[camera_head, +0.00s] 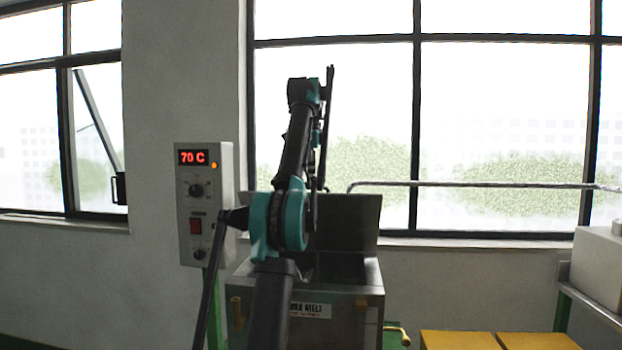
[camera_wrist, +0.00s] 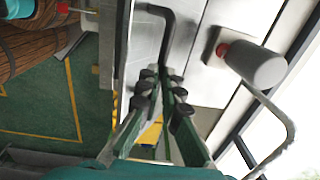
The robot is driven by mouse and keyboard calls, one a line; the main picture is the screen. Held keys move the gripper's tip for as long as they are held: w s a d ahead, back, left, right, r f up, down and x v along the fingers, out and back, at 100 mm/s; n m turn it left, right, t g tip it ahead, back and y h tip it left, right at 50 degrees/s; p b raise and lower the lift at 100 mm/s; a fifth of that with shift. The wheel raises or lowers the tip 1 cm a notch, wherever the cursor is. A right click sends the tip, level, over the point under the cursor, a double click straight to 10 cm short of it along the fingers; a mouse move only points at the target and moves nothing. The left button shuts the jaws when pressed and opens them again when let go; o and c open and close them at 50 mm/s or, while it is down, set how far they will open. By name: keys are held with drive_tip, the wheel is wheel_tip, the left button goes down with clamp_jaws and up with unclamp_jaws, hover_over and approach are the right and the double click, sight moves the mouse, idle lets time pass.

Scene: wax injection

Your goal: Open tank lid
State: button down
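The grey metal wax tank (camera_head: 345,305) with a "WAX MELT" label stands in the middle of the head view, partly hidden by my arm. Its lid (camera_head: 350,222) stands upright at the back, raised off the dark opening. In the wrist view my gripper (camera_wrist: 160,78) has its two green fingers with black pads drawn close together. A dark bent handle (camera_wrist: 168,35) runs down between the fingertips, and the fingers appear shut on it. In the head view the fingers are hard to make out behind my arm.
A control box (camera_head: 205,205) reading 70 C stands left of the tank. A pipe (camera_head: 470,184) runs behind, before the windows. Yellow-topped boxes (camera_head: 460,341) are at lower right. The wrist view shows a grey cylinder with a red end (camera_wrist: 258,66) close by on the right.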

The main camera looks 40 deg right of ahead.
drive_tip(key=c, duration=1.2)
unclamp_jaws()
drive_tip(key=shift+w+d+f, duration=0.7)
drive_tip(key=shift+w+d, duration=0.05)
drive_tip(key=shift+d, duration=0.15)
drive_tip(key=shift+c, duration=0.3)
drive_tip(key=shift+s, duration=0.1)
drive_tip(key=shift+c, duration=0.4)
drive_tip(key=shift+a, duration=0.1)
